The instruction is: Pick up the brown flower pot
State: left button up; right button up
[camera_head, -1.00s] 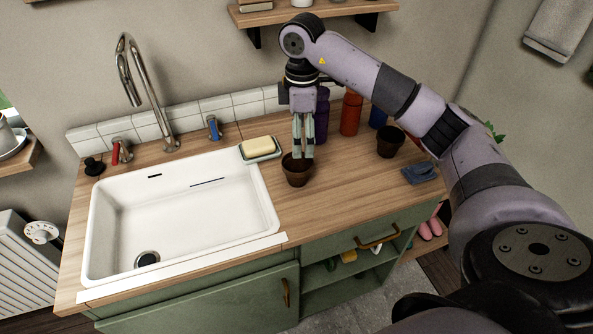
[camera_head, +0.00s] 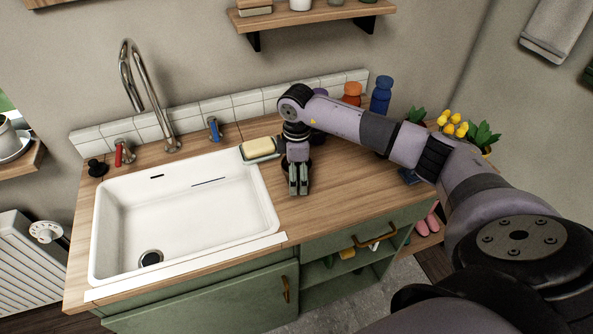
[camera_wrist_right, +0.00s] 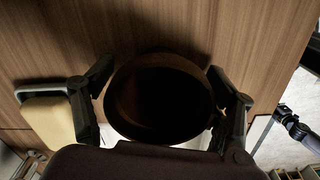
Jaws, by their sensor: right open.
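A brown flower pot (camera_wrist_right: 160,104) shows in the right wrist view with its dark round opening facing the camera. My right gripper (camera_wrist_right: 163,88) is open, with one finger on each side of the pot; I cannot tell whether they touch it.
A soap dish (camera_head: 260,155) with yellow soap (camera_head: 258,146) stands close left of the gripper, beside the white sink (camera_head: 190,205). Orange (camera_head: 351,94) and blue (camera_head: 381,96) bottles stand behind the arm. The counter front (camera_head: 335,215) is clear.

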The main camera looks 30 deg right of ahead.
jog(key=shift+c, duration=0.6)
jog(key=c, duration=1)
jog(key=shift+r, duration=0.1)
